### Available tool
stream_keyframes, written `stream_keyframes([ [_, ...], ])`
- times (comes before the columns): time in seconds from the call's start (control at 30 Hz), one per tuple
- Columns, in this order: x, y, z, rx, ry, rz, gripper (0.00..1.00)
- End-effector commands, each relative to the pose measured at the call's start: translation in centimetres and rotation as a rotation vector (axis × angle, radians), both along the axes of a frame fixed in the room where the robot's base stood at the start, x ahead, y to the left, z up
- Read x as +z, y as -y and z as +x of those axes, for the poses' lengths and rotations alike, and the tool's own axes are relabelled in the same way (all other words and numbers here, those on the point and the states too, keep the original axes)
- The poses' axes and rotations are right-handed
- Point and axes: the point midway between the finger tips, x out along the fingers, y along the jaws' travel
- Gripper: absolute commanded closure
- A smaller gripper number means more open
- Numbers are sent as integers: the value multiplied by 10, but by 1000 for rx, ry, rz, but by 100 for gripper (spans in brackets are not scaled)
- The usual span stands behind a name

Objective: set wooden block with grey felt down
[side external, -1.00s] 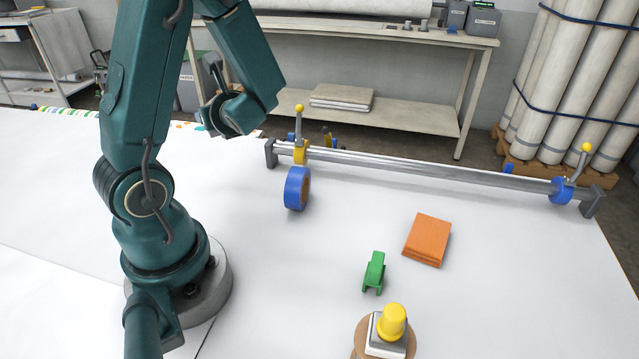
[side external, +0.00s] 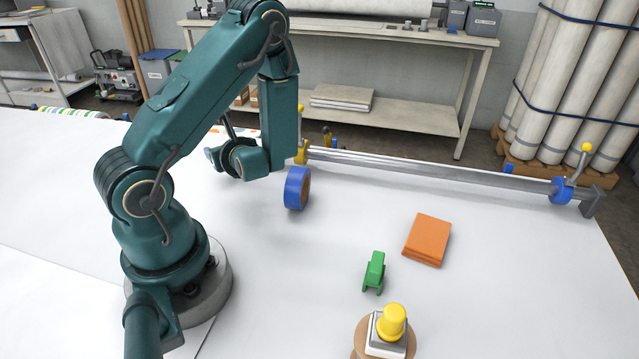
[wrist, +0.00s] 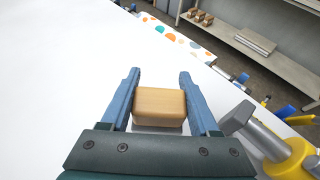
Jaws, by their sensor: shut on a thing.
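The wooden block (wrist: 160,104) sits between the two blue fingers of my gripper (wrist: 159,78) in the wrist view, and they are shut on it. Its plain tan wood faces the camera. A greyish strip shows along its near edge; I cannot tell whether this is the felt or shadow. White table surface (wrist: 60,90) lies below and beyond the block, but the gap is not clear. In the side external view, my gripper (side external: 212,155) is mostly hidden behind my wrist, low at the table's far side, and the block cannot be seen.
A metal bar (side external: 430,170) with a yellow clamp (wrist: 298,158) runs close to the right of my gripper. A blue tape roll (side external: 297,188) stands nearby. An orange pad (side external: 427,240), green tool (side external: 374,272) and yellow-knobbed piece (side external: 391,322) are nearer. White table left of my gripper is clear.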

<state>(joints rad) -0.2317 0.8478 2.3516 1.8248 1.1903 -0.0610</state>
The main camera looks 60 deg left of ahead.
Motion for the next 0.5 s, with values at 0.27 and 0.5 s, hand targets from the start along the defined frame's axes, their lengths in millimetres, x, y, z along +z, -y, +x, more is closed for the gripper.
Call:
stream_keyframes([
  [0.27,-27,0,0,-2,-4,0,94],
  [0.5,-35,0,0,-1,0,0,94],
])
